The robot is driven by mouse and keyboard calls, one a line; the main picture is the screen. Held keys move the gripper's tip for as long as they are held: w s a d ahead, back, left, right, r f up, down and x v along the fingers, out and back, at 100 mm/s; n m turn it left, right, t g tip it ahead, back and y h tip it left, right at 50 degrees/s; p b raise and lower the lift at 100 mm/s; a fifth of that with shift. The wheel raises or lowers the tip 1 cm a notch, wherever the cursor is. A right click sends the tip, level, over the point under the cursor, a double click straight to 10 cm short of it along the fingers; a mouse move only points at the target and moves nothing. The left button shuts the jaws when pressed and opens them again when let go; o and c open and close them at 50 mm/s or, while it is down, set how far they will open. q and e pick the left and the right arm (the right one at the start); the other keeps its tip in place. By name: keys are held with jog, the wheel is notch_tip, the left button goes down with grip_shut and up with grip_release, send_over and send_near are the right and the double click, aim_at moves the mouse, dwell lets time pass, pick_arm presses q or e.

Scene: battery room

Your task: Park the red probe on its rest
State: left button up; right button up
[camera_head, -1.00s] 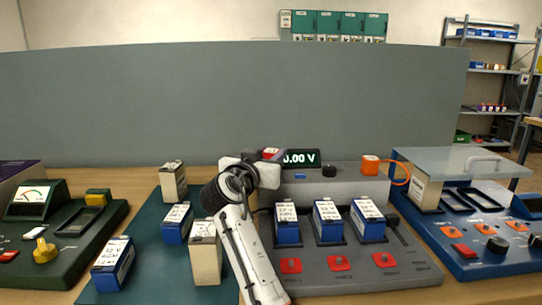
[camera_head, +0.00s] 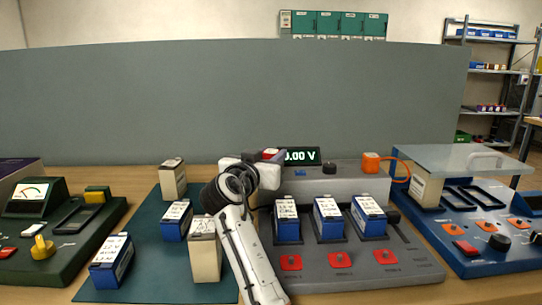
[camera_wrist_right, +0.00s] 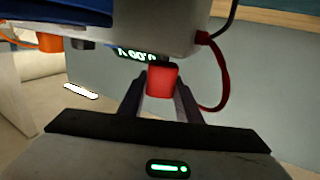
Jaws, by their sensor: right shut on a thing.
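The red probe (camera_wrist_right: 162,80) is between the two dark fingers of my right gripper (camera_wrist_right: 160,92) in the right wrist view. The gripper is shut on it, and a red cable (camera_wrist_right: 222,78) loops beside it to the grey tester housing (camera_wrist_right: 165,25). In the head view my right gripper (camera_head: 274,156) is at the left end of the grey tester (camera_head: 345,188), by its voltage display (camera_head: 302,156). A little red of the probe shows there. I cannot make out the probe's rest; the hand and housing may hide it. My left gripper is not in view.
Three blue batteries (camera_head: 329,220) stand in the tester's front bays. Loose batteries (camera_head: 112,262) stand on the dark green mat (camera_head: 150,225) at left. An orange probe (camera_head: 371,162) is on the tester's right end. A grey partition (camera_head: 230,100) stands behind.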

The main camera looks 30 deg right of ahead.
jog(key=o, duration=0.9)
jog(key=shift+f, duration=0.1)
jog(key=shift+s+a+f, duration=0.1)
jog(key=shift+s+a, duration=0.15)
jog(key=shift+a, duration=0.15)
jog(key=shift+b+v, duration=0.7)
jog(key=shift+v, duration=4.35)
jog(key=shift+s, duration=0.1)
